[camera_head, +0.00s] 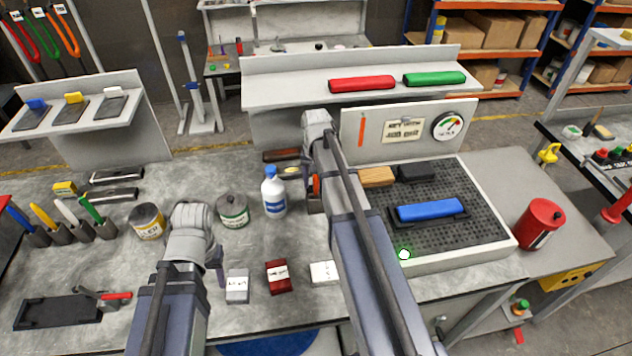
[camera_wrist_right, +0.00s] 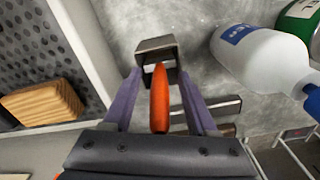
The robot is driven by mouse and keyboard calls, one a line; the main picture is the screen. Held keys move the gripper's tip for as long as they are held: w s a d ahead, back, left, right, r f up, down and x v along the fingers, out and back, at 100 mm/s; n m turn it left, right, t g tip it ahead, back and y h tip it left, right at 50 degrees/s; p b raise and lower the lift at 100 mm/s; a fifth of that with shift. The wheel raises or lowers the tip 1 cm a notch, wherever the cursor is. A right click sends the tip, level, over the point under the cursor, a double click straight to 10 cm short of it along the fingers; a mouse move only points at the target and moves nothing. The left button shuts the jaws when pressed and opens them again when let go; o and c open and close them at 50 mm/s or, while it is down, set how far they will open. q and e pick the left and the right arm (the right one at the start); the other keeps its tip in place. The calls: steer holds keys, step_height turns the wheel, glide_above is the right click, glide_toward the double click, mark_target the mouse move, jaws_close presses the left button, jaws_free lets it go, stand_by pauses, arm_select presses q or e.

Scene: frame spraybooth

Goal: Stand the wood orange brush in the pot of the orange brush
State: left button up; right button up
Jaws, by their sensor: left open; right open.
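An orange brush handle (camera_wrist_right: 159,100) shows in the right wrist view between the two purple fingers of my right gripper (camera_wrist_right: 160,108), which is open around it. The handle's far end reaches the opening of a grey square pot (camera_wrist_right: 155,45); whether it rests on the bottom is hidden. In the head view a bit of the orange handle (camera_head: 316,184) shows beside my right arm, above the dark pot (camera_head: 314,203), and the right fingers are mostly hidden. My left gripper (camera_head: 217,264) is open and points down near a pale grey block (camera_head: 237,285), away from the brush.
A white bottle with a blue cap (camera_head: 273,195) stands close left of the pot. Tins (camera_head: 147,222) (camera_head: 232,211) stand further left. A perforated tray (camera_head: 460,262) with a blue block (camera_head: 430,210) lies right. Several coloured brushes (camera_head: 90,209) stand at far left.

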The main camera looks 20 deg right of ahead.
steer(key=shift+r, duration=0.1)
step_height(320, 180, up, 8)
steer(key=p, duration=0.8)
steer(key=shift+s+a+f, duration=0.1)
steer(key=shift+s+f, duration=0.05)
steer(key=shift+f, duration=0.1)
stand_by(0.4)
